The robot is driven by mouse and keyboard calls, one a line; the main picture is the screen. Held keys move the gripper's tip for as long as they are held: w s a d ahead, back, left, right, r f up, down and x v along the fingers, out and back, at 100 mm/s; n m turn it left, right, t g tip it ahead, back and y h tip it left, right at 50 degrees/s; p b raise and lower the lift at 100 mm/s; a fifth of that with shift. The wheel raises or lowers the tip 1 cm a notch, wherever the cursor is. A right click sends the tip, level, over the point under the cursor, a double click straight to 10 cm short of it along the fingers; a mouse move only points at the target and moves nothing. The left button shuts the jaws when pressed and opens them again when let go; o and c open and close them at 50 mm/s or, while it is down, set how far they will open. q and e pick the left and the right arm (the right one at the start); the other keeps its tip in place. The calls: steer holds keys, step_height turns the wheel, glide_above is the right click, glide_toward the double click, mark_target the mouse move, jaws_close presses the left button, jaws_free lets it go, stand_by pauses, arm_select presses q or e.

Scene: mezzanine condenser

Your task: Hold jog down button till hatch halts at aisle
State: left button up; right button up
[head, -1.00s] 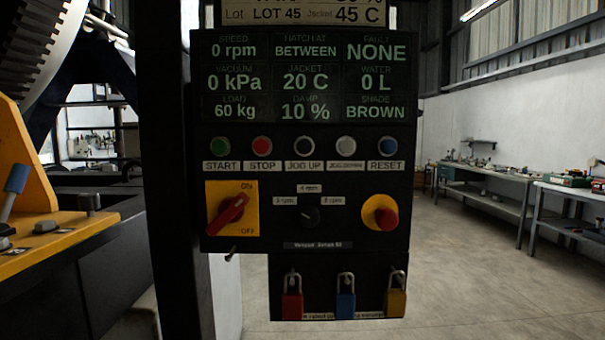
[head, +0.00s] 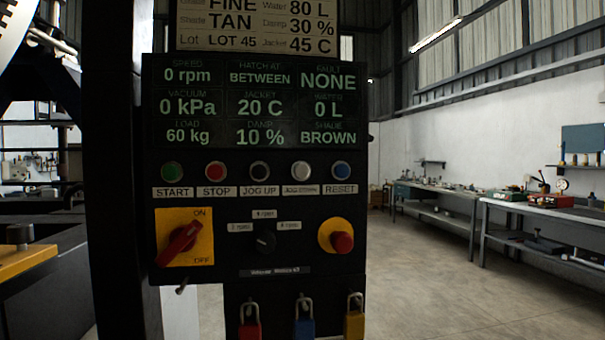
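A dark control panel (head: 200,225) fills the middle of the head view. Its display (head: 255,103) reads hatch at BETWEEN, speed 0 rpm, fault NONE. Below it is a row of round buttons. The white jog down button (head: 301,170) is fourth from the left, above a label too blurred to read fully. Neither gripper is in view, and nothing touches the buttons. The hatch cannot be made out.
A red switch (head: 180,245) on a yellow plate and a red emergency stop (head: 341,242) sit under the buttons. Red, blue and yellow padlocks (head: 304,327) hang below. A dark post (head: 110,200) stands at the left. Workbenches (head: 540,215) line the right wall, with open floor before them.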

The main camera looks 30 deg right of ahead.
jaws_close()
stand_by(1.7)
